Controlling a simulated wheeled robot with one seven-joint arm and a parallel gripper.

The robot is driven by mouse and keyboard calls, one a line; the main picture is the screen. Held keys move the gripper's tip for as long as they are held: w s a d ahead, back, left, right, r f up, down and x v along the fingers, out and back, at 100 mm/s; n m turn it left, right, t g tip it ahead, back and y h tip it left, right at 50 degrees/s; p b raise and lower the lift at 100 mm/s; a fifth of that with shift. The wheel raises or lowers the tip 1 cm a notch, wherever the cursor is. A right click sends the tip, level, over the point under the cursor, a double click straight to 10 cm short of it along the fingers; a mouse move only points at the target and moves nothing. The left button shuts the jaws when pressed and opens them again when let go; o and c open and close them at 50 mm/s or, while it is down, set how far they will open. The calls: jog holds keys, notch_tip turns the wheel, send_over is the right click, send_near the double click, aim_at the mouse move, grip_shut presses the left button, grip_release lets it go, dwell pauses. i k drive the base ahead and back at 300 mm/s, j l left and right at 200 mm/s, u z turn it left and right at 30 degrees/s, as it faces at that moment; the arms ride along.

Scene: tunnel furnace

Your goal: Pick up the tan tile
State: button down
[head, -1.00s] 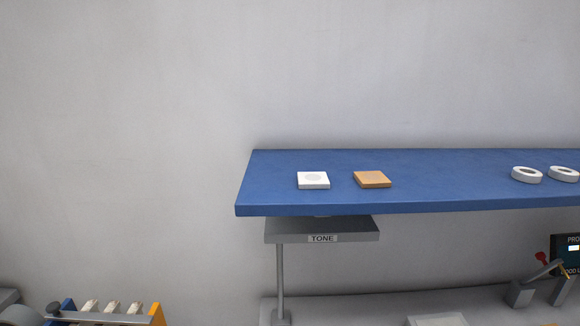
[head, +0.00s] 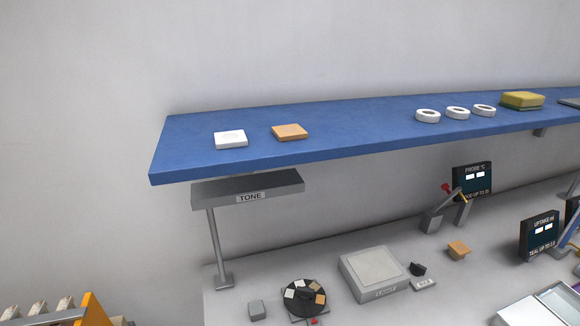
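A flat square tan tile (head: 290,132) lies on the blue shelf (head: 350,117), near its left end. A white tile (head: 230,139) lies just to its left, with a gap between them. Another small tan block (head: 458,250) sits on the grey bench below, right of the scale; I cannot tell whether it is a tile too. My gripper is not in view.
White rings (head: 428,116) and a yellow-green sponge-like block (head: 522,100) are on the shelf to the right. Below are a TONE stand (head: 248,188), a round sample wheel (head: 305,297), a scale (head: 374,272) and a probe display (head: 472,180). The shelf between tan tile and rings is clear.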

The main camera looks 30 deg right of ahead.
aim_at(460, 249)
jog(key=z, duration=1.3)
jog(key=k+l+u, duration=0.25)
jog(key=l+u, duration=0.15)
jog(key=k+l+u, duration=0.35)
jog(key=i, duration=0.05)
